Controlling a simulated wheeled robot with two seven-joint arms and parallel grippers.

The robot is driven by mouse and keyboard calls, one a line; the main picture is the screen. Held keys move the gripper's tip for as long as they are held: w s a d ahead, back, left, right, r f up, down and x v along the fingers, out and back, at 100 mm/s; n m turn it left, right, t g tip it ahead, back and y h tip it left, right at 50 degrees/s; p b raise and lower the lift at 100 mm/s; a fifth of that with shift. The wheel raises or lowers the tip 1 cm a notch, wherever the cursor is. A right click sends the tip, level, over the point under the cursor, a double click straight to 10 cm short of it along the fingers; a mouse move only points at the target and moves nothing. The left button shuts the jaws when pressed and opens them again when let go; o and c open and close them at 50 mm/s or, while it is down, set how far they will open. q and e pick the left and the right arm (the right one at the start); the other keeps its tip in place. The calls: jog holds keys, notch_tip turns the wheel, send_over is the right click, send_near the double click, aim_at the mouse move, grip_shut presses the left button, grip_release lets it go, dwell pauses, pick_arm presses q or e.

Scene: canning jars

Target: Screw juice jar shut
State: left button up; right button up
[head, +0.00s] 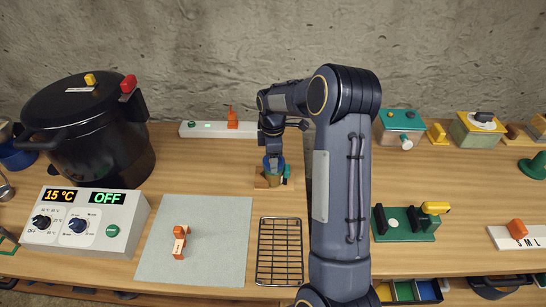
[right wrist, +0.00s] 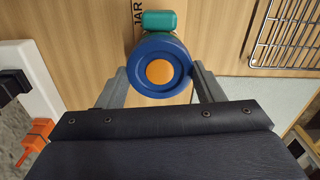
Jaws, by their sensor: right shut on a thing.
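The juice jar (head: 268,179) stands upright at the back middle of the table, mostly hidden by my right gripper (head: 272,156). Its round blue lid (right wrist: 143,52) with an orange centre (right wrist: 159,72) is seen from above in the right wrist view. My right gripper (right wrist: 158,82) is shut on the lid, one finger on each side. A green block (right wrist: 160,21) is right beside the lid, by a wooden plate (head: 292,184) marked "JAR". I cannot tell how tightly the lid sits. My left gripper is not in view.
A wire rack (head: 279,252) and a grey mat (head: 196,245) with an orange tool (head: 180,242) lie in front. A black pot (head: 92,135) and control box (head: 84,222) stand left. A white strip (head: 215,129) lies behind. A green fixture (head: 405,224) stands right of my arm.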

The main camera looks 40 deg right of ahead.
jog(key=shift+m, duration=1)
jog(key=shift+m, duration=1.1)
jog(key=m, duration=0.3)
jog(key=o, duration=1.2)
jog(key=shift+c, duration=0.2)
notch_tip(320, 180, up, 8)
jog(key=p, duration=0.5)
jog(key=shift+p, duration=0.4)
